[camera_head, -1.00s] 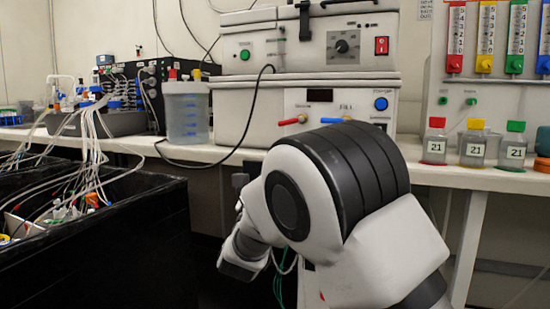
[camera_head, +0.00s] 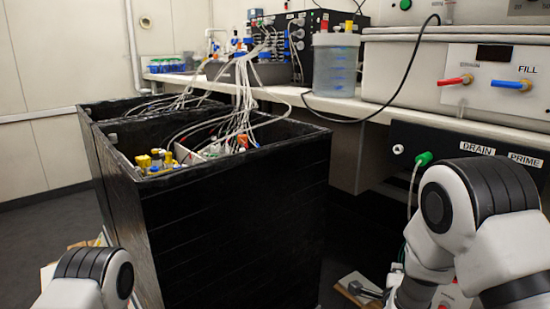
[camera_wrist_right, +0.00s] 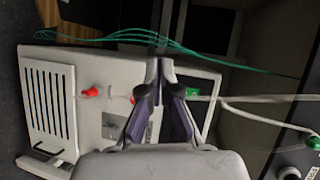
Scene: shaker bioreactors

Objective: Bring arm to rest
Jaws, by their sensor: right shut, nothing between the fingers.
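My right arm (camera_head: 470,230) comes in at the lower right of the head view and hangs bent downward. My right gripper (camera_head: 360,290) is low beside the black tub, near the floor. In the right wrist view the right gripper (camera_wrist_right: 160,80) is shut with its fingertips together and nothing between them. My left arm (camera_head: 85,280) shows only as a rounded joint at the bottom left; its gripper is out of view.
Black tubs (camera_head: 235,215) with tubing stand left of my right arm. A bench (camera_head: 300,98) with a clear container (camera_head: 336,65) runs behind. In the wrist view, a white unit (camera_wrist_right: 90,95) with red knobs and green tubes (camera_wrist_right: 150,37) lies beyond the fingers.

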